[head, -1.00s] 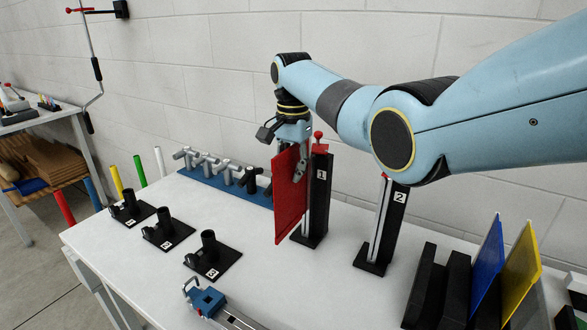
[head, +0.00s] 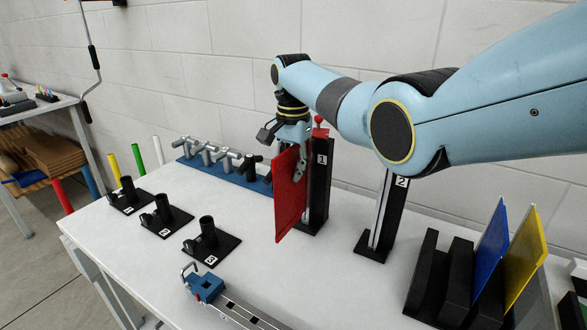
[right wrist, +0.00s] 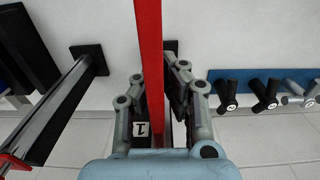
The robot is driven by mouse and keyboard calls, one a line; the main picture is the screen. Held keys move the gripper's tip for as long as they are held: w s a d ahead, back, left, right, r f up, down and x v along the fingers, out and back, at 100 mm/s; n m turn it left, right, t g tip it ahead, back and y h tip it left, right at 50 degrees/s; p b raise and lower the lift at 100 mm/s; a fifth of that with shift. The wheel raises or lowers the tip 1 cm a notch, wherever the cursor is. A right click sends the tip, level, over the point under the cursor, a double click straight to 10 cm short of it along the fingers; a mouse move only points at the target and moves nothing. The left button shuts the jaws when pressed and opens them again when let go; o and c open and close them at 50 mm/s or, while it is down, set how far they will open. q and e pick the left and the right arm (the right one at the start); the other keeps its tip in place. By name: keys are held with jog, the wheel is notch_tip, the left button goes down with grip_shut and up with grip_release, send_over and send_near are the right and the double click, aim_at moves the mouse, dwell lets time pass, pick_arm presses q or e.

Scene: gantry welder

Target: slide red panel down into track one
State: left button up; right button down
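The red panel (head: 290,200) hangs upright beside the black track post labelled 1 (head: 318,185), on its left in the head view. My right gripper (head: 298,158) is shut on the panel's upper part. In the right wrist view the panel (right wrist: 150,60) shows edge-on between the two fingers (right wrist: 155,100), with the label 1 (right wrist: 141,128) close by. Whether the panel's edge sits inside the track's slot, I cannot tell. The panel's lower edge looks near table level. My left gripper is out of view.
Track post 2 (head: 386,220) stands to the right. A blue panel (head: 490,250) and a yellow panel (head: 525,258) lean in a black rack (head: 445,280). Black numbered holders (head: 208,243) and a blue clamp (head: 207,287) are on the white table's left and front.

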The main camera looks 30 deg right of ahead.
jog(key=shift+f+b, duration=0.95)
jog(key=shift+f, duration=0.65)
jog(key=c, duration=1.4)
grip_release()
notch_tip(320, 180, up, 12)
jog(key=shift+f, duration=0.1)
